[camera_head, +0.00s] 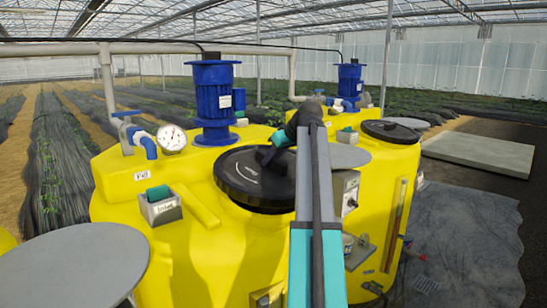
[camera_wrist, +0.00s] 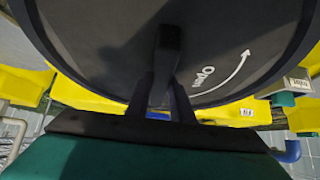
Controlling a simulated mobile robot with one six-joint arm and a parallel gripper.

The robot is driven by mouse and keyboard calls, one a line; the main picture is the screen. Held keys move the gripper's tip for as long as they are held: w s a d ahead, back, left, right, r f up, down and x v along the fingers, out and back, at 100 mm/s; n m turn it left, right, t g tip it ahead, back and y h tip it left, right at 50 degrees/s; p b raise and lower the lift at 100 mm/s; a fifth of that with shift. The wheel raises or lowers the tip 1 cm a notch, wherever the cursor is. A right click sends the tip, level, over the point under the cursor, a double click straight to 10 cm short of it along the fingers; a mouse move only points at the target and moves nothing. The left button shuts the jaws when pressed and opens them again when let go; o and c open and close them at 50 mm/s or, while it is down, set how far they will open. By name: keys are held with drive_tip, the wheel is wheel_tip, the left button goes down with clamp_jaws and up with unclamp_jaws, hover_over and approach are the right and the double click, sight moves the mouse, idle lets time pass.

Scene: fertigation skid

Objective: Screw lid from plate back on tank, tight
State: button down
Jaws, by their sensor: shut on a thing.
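The round black lid (camera_head: 240,178) is at the opening on top of the near yellow tank (camera_head: 215,245). It looks about level, and I cannot tell whether its thread is engaged or how tight it is. My gripper (camera_head: 270,154) is at the lid's raised black grip bar, partly hidden by my arm in the head view. In the wrist view, my gripper (camera_wrist: 164,95) has a finger on each side of the grip bar (camera_wrist: 168,50) and is shut on it. The lid (camera_wrist: 110,35) fills the upper wrist view, with a white "Open" arrow.
Bare round grey plates show at front left (camera_head: 75,270) and behind my arm (camera_head: 347,156). A blue motor (camera_head: 213,100) and a pressure gauge (camera_head: 172,139) stand behind the lid. A second yellow tank with its own black lid (camera_head: 391,131) is at right.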

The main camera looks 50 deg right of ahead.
sight(271, 170)
drive_tip(key=shift+w+f, duration=0.15)
drive_tip(key=shift+f, duration=0.5)
drive_tip(key=shift+w+f+b, duration=0.15)
drive_tip(key=shift+f+b, duration=0.75)
drive_tip(key=shift+f, duration=0.8)
idle(2.3)
idle(0.6)
drive_tip(key=c, duration=1.5)
unclamp_jaws()
drive_tip(key=shift+o, duration=0.5)
drive_tip(key=shift+f, duration=0.2)
drive_tip(key=shift+o, duration=1.2)
drive_tip(key=shift+r, duration=0.1)
clamp_jaws()
